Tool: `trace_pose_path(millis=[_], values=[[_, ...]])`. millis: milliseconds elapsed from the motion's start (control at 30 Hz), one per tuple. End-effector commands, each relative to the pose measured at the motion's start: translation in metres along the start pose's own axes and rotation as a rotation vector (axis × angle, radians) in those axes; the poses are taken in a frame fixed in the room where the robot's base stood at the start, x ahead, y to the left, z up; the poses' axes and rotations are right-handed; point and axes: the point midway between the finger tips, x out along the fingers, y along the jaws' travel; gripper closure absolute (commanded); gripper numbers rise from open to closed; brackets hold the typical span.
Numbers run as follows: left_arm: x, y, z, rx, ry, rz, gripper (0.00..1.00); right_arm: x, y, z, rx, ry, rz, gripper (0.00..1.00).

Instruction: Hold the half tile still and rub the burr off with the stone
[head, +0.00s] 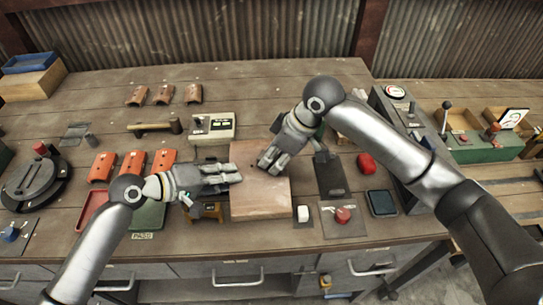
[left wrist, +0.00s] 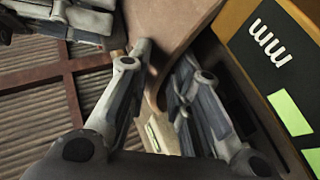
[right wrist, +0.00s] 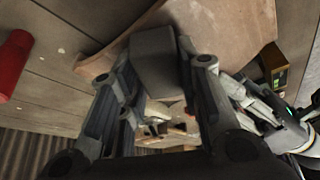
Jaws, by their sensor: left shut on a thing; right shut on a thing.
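The half tile (head: 262,200) is a broad pinkish-tan piece at the bench's front middle. My left gripper (head: 234,175) is shut on its left edge; the left wrist view shows the tile (left wrist: 168,30) between the fingers, with a curved edge. My right gripper (head: 267,163) is over the tile's far part. The right wrist view shows it shut on a grey block, the stone (right wrist: 155,62), with the tile (right wrist: 235,20) beyond it. I cannot tell whether the stone touches the tile. The stone is hidden in the head view, and I cannot make out the burr.
Orange tiles (head: 132,163) and a hammer (head: 155,127) lie to the left, near a grey meter (head: 213,127). To the right are a dark clipboard-like plate (head: 329,175), a red object (head: 366,163) and a red knob (head: 343,214).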

Motion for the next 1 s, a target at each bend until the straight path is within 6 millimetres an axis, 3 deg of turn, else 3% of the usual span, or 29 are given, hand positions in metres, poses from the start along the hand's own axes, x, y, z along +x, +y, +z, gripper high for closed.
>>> trace_pose_path(millis=[633, 1000], values=[[0.001, -0.005, 0.002, -0.001, -0.004, -0.010, 1.00, -0.050, 0.000, -0.022, 0.000, 0.000, 0.002, 1.00], [0.001, -0.005, 0.001, -0.001, -0.004, -0.010, 1.00, -0.055, -0.001, -0.024, 0.001, 0.000, 0.000, 1.00]])
